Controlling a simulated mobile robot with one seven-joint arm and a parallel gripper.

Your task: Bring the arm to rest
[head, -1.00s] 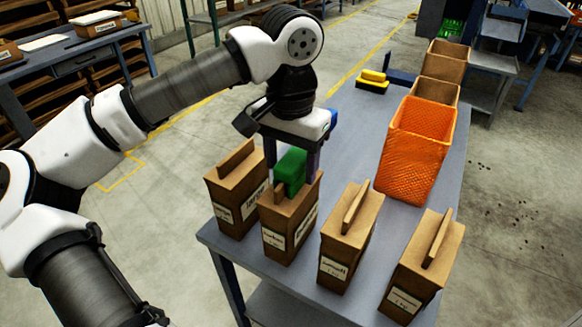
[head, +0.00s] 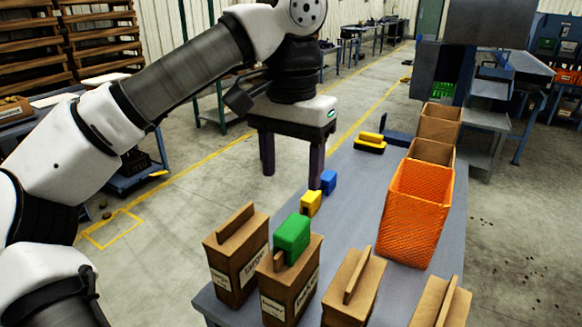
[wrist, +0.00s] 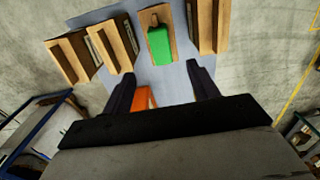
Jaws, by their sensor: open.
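My gripper (head: 292,168) hangs open and empty, fingers pointing down, above the table's left side. A green block (head: 292,233) sits on the top of the second cardboard box (head: 290,290) from the left, below and apart from the fingers. In the wrist view the green block (wrist: 160,45) lies on its box beyond the fingertips. My arm reaches in from the left, bent, with its wrist above the fingers.
Labelled boxes stand in a row at the table's (head: 348,205) near end, including the leftmost box (head: 235,265). An orange basket (head: 412,225) and brown bins (head: 438,125) line the right side. Small yellow (head: 311,204) and blue (head: 329,181) blocks stand behind the green one.

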